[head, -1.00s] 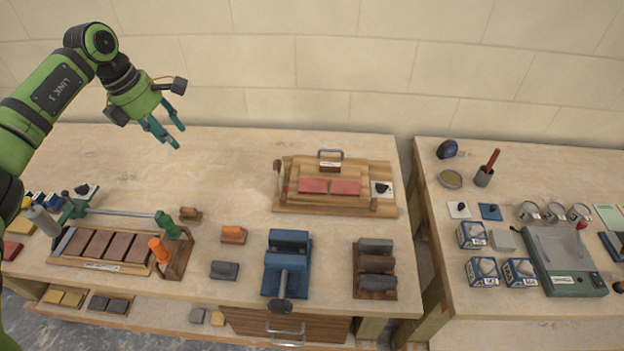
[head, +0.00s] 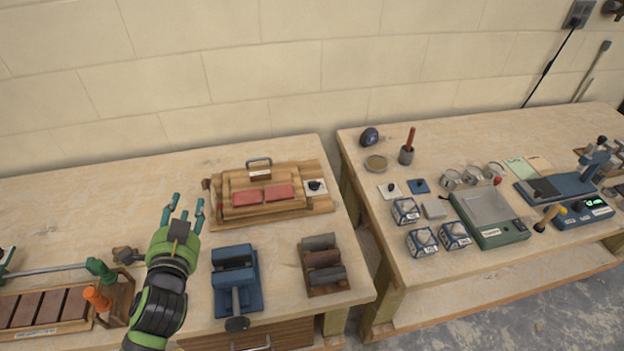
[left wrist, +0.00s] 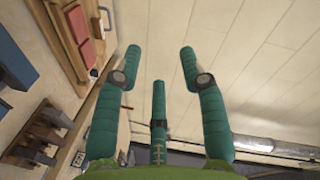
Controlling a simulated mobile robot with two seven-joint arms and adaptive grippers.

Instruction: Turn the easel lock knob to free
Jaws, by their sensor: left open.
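The wooden easel (head: 300,207) lies at the back of the left bench, with two red blocks (head: 263,195) on it and a metal handle at its top. A black knob on a white plate (head: 316,186), apparently the lock knob, sits at its right end; its setting is too small to read. My left gripper (head: 186,206) is open and empty, left of the easel and apart from the knob. In the left wrist view, its spread teal fingers (left wrist: 160,60) have nothing between them, and the red blocks show at top left. My right gripper is out of view.
A blue vise (head: 234,277) and a rack of dark rollers (head: 323,262) stand in front of the easel. A clamp frame with brown tiles (head: 40,308) lies at left. A gap separates the right bench, which holds tins and a green scale (head: 489,215).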

